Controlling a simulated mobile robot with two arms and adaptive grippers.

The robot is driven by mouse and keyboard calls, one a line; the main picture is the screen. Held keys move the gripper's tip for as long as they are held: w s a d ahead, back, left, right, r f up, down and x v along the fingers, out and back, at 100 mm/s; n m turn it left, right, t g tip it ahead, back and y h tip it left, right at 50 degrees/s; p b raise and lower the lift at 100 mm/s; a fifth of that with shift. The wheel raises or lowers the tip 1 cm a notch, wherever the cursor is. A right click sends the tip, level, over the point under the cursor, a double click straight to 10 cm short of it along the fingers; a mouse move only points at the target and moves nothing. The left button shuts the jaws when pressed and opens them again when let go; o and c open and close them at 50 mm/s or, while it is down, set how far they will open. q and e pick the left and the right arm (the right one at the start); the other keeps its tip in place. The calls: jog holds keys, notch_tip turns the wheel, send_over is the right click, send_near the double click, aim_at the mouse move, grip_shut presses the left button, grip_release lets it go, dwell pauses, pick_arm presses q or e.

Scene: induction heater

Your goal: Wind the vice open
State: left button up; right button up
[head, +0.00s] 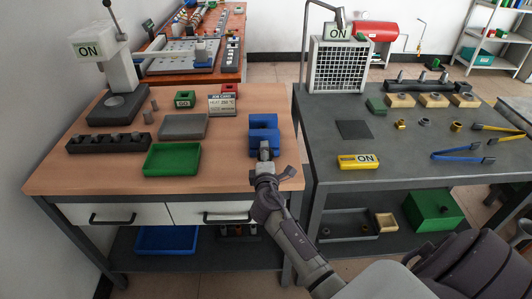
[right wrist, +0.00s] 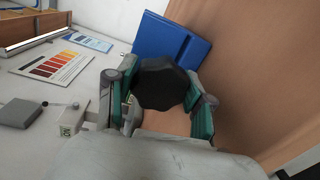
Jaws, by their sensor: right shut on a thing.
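The blue vice (head: 263,124) stands at the right front of the wooden bench, and its blue body (right wrist: 172,42) also shows in the right wrist view. A black, many-sided knob (right wrist: 160,82) is in front of it. My right gripper (head: 265,158) is at the near side of the vice. In the right wrist view its two green-padded fingers (right wrist: 160,103) are on either side of the knob, shut on it. In the head view the gripper hides the knob. How far apart the vice jaws are is hard to tell. My left gripper is not in view.
On the wooden bench (head: 228,178), a green tray (head: 172,160), a grey plate (head: 184,126) and a job card (head: 222,105) lie left of the vice. A press (head: 117,105) stands at the back left. The grey table (head: 330,105) on the right holds several tools.

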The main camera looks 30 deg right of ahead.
jog(key=n+p, duration=0.1)
jog(key=n, duration=0.4)
jog(key=shift+r+h+p, duration=0.15)
jog(key=shift+h+p, duration=0.15)
jog(key=shift+p, duration=0.05)
jog(key=shift+a+n+p, duration=0.1)
jog(key=shift+n+p, duration=0.25)
jog(key=shift+n, duration=0.75)
jog(key=o, duration=1.2)
jog(key=shift+c, duration=0.2)
jog(key=v, duration=1.2)
jog(key=shift+f, duration=0.25)
jog(key=shift+w+a, duration=0.1)
jog(key=shift+w, duration=0.05)
